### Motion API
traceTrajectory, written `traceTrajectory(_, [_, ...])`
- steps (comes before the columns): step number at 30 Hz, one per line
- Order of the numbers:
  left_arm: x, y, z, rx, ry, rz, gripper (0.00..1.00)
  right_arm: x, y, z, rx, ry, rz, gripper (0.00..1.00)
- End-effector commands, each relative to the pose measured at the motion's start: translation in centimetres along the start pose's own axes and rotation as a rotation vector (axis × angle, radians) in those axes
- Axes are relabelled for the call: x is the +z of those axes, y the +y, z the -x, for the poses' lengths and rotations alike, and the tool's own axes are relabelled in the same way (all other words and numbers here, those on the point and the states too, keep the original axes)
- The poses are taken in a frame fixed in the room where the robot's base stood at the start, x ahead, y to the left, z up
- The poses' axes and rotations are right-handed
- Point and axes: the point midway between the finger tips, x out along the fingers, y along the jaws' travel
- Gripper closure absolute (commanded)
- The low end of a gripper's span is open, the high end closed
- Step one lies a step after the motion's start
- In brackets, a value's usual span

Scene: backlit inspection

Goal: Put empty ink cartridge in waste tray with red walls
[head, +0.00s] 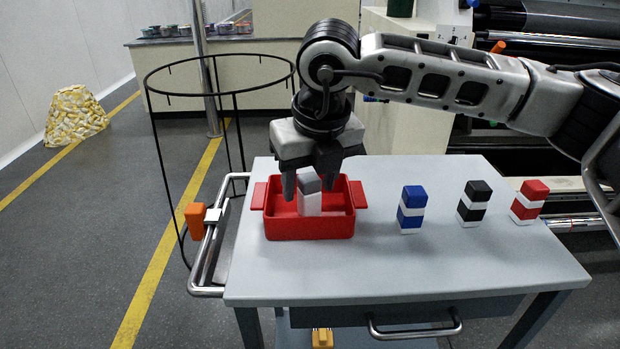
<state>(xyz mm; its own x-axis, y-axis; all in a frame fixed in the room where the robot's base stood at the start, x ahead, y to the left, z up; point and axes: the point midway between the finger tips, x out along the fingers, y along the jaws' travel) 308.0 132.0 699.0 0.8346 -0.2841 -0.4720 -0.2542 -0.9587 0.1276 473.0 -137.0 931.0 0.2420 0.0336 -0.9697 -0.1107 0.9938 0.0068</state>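The grey and white cartridge (310,203) stands upright inside the waste tray with red walls (297,231), on the left part of the table. I cannot tell whether its base touches the tray floor. My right gripper (309,188) points down over the tray, its two dark fingers on either side of the cartridge and seemingly against it. The tray's front wall stands in front of the cartridge's foot. My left gripper is not in view.
A blue-white cartridge (411,210), a black-white one (474,204) and a red-white one (529,202) stand on the grey table (440,265), right of the tray. A black wire hoop frame (150,105) stands at left. The table front is clear.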

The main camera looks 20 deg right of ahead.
Motion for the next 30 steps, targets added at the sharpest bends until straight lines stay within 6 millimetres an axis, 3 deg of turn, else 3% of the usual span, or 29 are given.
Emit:
traceTrajectory(11, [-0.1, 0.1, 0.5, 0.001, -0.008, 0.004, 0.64, 0.1, 0.0, 0.7, 0.000, -0.002, 0.000, 0.52])
traceTrajectory(24, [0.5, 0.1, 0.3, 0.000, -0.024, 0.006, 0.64, 0.1, 0.1, 9.5, 0.001, -0.004, 0.002, 0.52])
traceTrajectory(30, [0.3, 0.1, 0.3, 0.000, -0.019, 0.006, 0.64, 0.1, 0.1, 11.8, -0.001, -0.001, 0.001, 0.52])
